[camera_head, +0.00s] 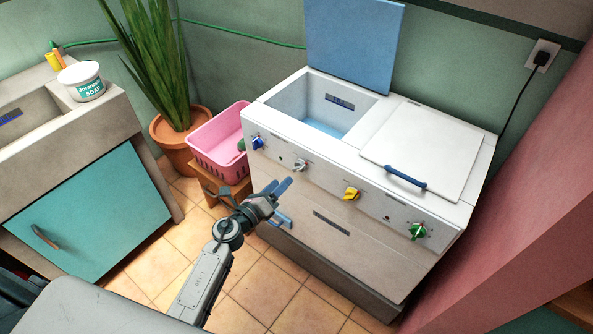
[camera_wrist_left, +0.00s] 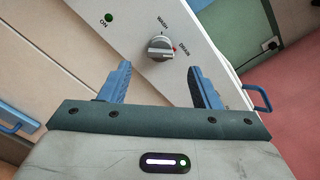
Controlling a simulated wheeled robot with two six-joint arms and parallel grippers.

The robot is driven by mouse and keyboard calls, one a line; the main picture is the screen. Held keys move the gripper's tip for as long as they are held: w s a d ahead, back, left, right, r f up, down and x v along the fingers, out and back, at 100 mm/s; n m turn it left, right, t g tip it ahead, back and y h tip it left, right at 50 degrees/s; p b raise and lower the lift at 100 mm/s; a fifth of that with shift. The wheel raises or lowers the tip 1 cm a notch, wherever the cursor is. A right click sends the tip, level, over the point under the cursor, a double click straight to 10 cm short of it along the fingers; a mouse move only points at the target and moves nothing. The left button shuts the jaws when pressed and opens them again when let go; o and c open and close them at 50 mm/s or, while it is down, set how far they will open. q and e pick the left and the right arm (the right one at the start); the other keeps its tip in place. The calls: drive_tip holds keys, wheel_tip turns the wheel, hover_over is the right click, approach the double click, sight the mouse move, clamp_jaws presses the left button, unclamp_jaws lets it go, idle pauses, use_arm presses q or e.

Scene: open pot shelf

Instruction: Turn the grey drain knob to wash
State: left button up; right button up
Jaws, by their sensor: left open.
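The grey drain knob (camera_head: 300,165) sits on the white front panel of the twin-tub washer (camera_head: 330,178). In the left wrist view the knob (camera_wrist_left: 160,47) lies between printed WASH and DRAIN labels. A red mark shows on its DRAIN side. My left gripper (camera_head: 285,203) is in front of the panel, below the knob in the head view. Its blue fingers are apart and empty. In the left wrist view the gripper (camera_wrist_left: 160,68) has the knob just beyond its fingertips, roughly centred in the gap, with no visible contact. My right gripper is out of view.
Along the panel are a blue knob (camera_head: 257,142), a yellow knob (camera_head: 351,194) and a green knob (camera_head: 417,231). The left blue lid (camera_head: 352,45) stands open. A pink basket (camera_head: 218,140) on a wooden stool and a potted plant (camera_head: 172,130) stand left of the washer.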

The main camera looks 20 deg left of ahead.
sight(295, 169)
use_arm(q)
drive_tip(key=x, duration=0.6)
drive_tip(key=shift+w+d, duration=0.35)
drive_tip(key=shift+w, duration=0.45)
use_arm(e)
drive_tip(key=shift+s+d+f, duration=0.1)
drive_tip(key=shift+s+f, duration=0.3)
use_arm(q)
drive_tip(key=c, duration=1)
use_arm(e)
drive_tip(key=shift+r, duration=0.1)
